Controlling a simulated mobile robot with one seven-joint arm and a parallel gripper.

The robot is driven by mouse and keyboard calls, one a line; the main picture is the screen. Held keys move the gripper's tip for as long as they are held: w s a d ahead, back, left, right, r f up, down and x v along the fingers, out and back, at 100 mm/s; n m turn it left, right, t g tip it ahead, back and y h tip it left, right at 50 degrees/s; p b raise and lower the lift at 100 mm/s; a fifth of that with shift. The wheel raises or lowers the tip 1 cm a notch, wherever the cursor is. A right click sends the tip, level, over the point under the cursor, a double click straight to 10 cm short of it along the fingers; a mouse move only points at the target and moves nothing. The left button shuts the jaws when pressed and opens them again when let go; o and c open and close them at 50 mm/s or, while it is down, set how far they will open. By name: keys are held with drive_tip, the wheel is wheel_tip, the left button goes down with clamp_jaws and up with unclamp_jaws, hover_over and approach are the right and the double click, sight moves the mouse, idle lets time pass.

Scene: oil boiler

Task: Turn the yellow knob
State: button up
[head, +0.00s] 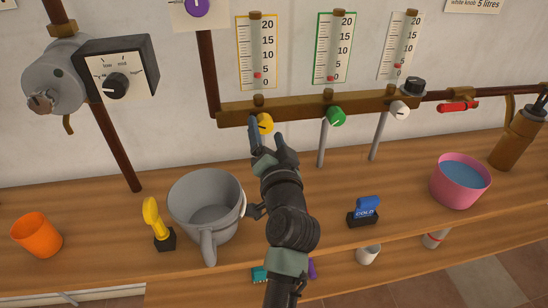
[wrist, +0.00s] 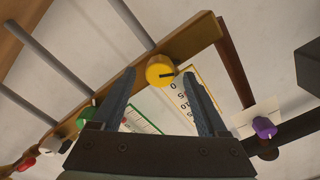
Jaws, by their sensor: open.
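The yellow knob (head: 265,122) sits on the brown manifold bar (head: 300,106) below the yellow-framed gauge (head: 257,52). In the wrist view the yellow knob (wrist: 160,72) has a dark pointer mark and shows between my two fingers, a little beyond their tips. My gripper (head: 269,134) is open and empty, just in front of and below the knob in the head view. It also shows in the wrist view (wrist: 154,76) with its fingers wide apart. I see no contact with the knob; its lower part is partly covered by the fingers in the head view.
A green knob (head: 336,117) and a white knob (head: 400,108) sit to the right on the bar. Below are a grey jug (head: 205,205), a yellow-handled item (head: 154,220), an orange cup (head: 36,234), a blue COLD-marked item (head: 366,209) and a pink bucket (head: 458,190).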

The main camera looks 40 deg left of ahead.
drive_tip(key=v, duration=1)
drive_tip(key=shift+d+b, duration=0.2)
drive_tip(key=shift+b, duration=0.1)
drive_tip(key=shift+s, duration=0.1)
drive_tip(key=w+d+r+t+h, duration=0.2)
drive_tip(key=d+r+t, duration=0.3)
drive_tip(key=r, duration=0.5)
drive_tip(key=w+d+r+t+h, duration=0.1)
drive_tip(key=w+d+r+t, duration=0.1)
drive_tip(key=d+r, duration=0.55)
drive_tip(key=s+d+r+t+h, duration=0.3)
drive_tip(key=d+r, duration=0.1)
drive_tip(key=r, duration=0.3)
drive_tip(key=s+d+r+m+t+h, duration=0.1)
drive_tip(key=s+d+r+t+h, duration=0.3)
drive_tip(key=r, duration=0.3)
drive_tip(key=s+d+r+t+h, duration=0.1)
drive_tip(key=s+d+r+h, duration=0.15)
drive_tip(key=d+r, duration=0.35)
wheel_tip(320, 180, up, 16)
drive_tip(key=h+p, duration=0.1)
drive_tip(key=p, duration=1.3)
drive_tip(key=shift+a+f+m+t+p, duration=0.2)
drive_tip(key=shift+a+m+t+p, duration=0.1)
drive_tip(key=shift+a, duration=0.15)
